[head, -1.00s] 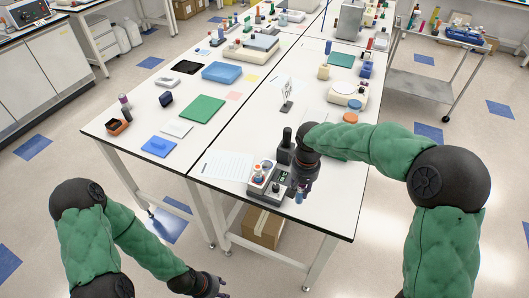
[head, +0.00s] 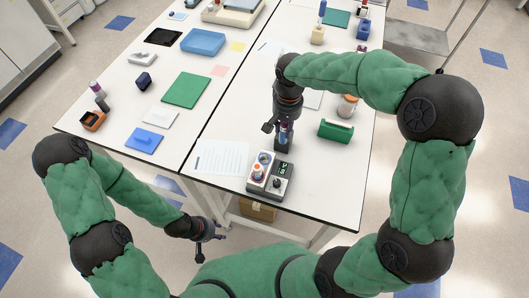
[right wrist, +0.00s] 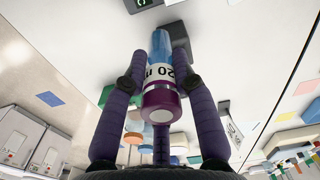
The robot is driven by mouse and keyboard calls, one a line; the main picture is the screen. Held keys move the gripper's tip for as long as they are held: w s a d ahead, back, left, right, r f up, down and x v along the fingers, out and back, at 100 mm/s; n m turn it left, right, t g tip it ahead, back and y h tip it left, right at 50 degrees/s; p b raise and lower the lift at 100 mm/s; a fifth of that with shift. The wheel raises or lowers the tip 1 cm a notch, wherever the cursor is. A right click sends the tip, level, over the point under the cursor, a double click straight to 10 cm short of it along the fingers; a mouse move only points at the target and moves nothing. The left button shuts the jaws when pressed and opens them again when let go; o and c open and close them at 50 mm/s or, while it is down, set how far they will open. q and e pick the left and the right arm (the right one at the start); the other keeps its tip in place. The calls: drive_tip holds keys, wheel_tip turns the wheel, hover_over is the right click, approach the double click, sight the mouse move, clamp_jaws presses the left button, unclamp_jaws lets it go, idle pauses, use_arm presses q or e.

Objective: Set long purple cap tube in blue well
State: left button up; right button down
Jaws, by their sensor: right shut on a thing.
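The long tube with a purple cap (right wrist: 160,100) is held between the two fingers of my right gripper (head: 285,126). In the right wrist view its cap is nearest the camera, and its clear blue body with a white label points away. In the head view it hangs roughly upright above the table, behind the small heater device (head: 270,177). I cannot make out a blue well clearly. My left gripper (head: 211,244) is empty, its fingers apart, off the table's front edge.
A dark block (head: 283,144) stands just under my right gripper, partly hidden. A green holder (head: 335,130) and an orange-lidded jar (head: 348,106) are to its right. A paper sheet (head: 221,158) lies left of the device. The table's front right is clear.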

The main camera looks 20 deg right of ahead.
approach(265, 154)
drive_tip(key=s+f, duration=0.1)
drive_tip(key=s, duration=0.1)
drive_tip(key=f, duration=0.1)
drive_tip(key=f+b, duration=0.1)
drive_tip(key=f, duration=0.1)
drive_tip(key=a+f, duration=0.1)
drive_tip(key=f, duration=0.1)
drive_tip(key=shift+s, duration=0.2)
drive_tip(key=shift+w+d+f, duration=0.1)
drive_tip(key=shift+w, duration=0.25)
drive_tip(key=shift+s, duration=0.1)
drive_tip(key=shift+b, duration=0.3)
drive_tip(key=shift+f, duration=0.25)
drive_tip(key=shift+f+b, duration=0.15)
drive_tip(key=shift+b, duration=0.25)
